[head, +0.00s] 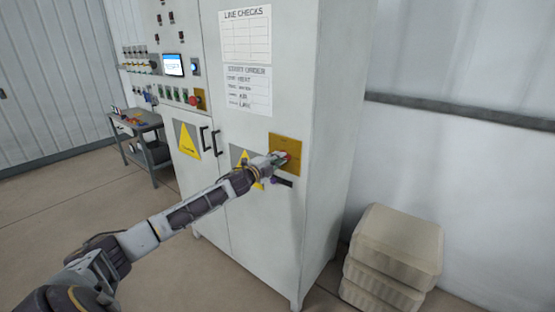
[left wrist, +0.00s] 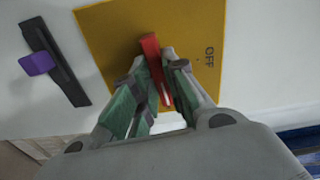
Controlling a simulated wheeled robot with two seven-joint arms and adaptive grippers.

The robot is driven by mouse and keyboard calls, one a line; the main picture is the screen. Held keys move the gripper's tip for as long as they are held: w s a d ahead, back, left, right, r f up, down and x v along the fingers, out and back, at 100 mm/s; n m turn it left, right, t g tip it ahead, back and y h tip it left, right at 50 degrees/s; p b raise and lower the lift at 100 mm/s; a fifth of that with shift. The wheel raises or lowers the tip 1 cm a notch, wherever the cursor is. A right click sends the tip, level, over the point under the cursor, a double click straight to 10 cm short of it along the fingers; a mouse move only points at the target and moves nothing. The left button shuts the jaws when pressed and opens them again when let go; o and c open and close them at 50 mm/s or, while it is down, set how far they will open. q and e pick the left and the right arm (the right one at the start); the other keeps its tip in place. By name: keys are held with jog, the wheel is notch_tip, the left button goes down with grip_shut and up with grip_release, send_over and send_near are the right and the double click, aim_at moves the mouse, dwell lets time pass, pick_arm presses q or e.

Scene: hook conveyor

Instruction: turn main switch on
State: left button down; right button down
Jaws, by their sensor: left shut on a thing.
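The main switch is a red handle (left wrist: 151,52) on a yellow plate (head: 287,141) on the grey cabinet's right door. In the left wrist view, the plate (left wrist: 105,30) carries the word OFF, which reads sideways, to the right of the handle. My left gripper (head: 281,158) reaches the plate from the left in the head view. In the left wrist view, its green-padded fingers (left wrist: 156,92) are shut on the red handle, one on each side. The handle's lower part is partly hidden between the fingers. My right gripper is in neither view.
A dark bar with a purple piece (left wrist: 38,63) sits beside the plate. The cabinet (head: 340,90) has door handles (head: 210,142), warning signs and a button panel. Stacked beige blocks (head: 395,250) stand on the floor to the right. A grey cart (head: 145,140) stands at left.

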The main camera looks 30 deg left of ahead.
pick_arm(q)
jog(key=shift+m, duration=0.6)
jog(key=shift+f, duration=0.1)
jog(key=c, duration=1.4)
grip_release()
jog(key=shift+c, duration=0.2)
jog(key=shift+s, duration=0.2)
jog(key=s, duration=1.1)
jog(key=shift+s+a, duration=0.25)
jog(key=shift+a, duration=0.2)
jog(key=shift+n, duration=0.3)
dwell(0.4)
